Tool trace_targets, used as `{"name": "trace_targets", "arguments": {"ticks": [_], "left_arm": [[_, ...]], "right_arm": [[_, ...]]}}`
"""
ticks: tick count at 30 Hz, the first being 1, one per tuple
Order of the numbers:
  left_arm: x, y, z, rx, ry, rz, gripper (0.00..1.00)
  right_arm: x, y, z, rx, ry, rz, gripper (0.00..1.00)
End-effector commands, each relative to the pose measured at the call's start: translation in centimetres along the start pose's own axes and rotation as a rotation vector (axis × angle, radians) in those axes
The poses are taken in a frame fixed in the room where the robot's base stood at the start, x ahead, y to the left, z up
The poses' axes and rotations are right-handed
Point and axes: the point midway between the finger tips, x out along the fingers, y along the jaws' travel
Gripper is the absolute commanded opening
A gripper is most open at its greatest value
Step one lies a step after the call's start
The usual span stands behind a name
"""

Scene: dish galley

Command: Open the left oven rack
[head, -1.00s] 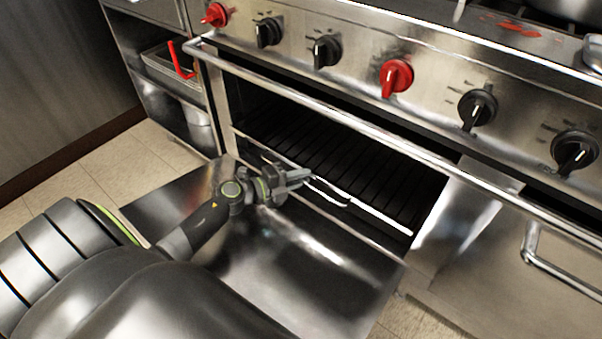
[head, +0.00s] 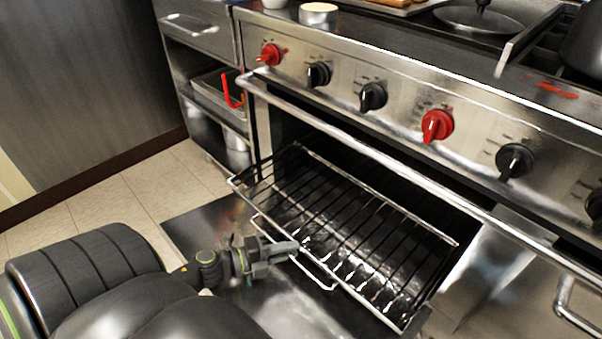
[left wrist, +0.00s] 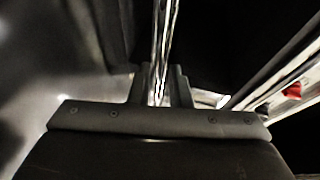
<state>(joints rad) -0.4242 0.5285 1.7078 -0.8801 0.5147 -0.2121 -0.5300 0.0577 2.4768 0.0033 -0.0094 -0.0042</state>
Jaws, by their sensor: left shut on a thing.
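The wire oven rack (head: 345,222) sticks far out of the oven opening in the head view, above the lowered oven door (head: 196,220). A bent wire handle (head: 313,275) is at its front edge. My left gripper (head: 292,249) is at that handle, shut on it. In the left wrist view a shiny bar (left wrist: 165,45) runs between the two fingers of the left gripper (left wrist: 160,90). My right gripper is not in view.
The oven's long bar handle (head: 375,155) runs above the rack, below red and black knobs (head: 437,125). Open shelves with a metal tray (head: 218,100) stand to the left. A second oven door handle (head: 572,308) is at the lower right. The tiled floor (head: 110,200) is clear.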

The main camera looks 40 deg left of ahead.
Motion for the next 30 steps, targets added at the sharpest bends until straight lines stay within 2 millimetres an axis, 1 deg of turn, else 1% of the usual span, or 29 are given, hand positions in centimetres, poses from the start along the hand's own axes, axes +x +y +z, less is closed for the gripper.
{"name": "trace_targets", "arguments": {"ticks": [1,6,11,19,20,21,23,30], "left_arm": [[-1.0,1.1,-0.4,-0.004,0.000,0.018,0.00],[-2.4,1.4,-1.0,-0.004,-0.001,0.017,0.00],[-2.7,1.4,-1.1,-0.004,-0.001,0.016,0.00],[-2.7,1.4,-1.1,-0.006,-0.002,0.015,0.00],[-2.7,1.4,-1.1,-0.006,-0.002,0.015,0.18],[-2.8,1.4,-1.1,-0.006,-0.003,0.015,0.24],[-2.7,1.4,-1.1,-0.005,-0.003,0.015,0.31],[-2.6,1.1,-1.0,-0.003,-0.003,0.011,0.31]], "right_arm": [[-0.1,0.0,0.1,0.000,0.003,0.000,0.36],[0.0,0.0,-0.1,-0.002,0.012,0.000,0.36],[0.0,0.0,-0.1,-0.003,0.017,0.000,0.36],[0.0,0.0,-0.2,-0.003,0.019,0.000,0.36],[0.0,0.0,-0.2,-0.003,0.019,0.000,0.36],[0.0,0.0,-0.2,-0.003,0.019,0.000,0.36],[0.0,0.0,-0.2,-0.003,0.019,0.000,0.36],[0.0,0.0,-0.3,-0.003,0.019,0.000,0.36]]}}
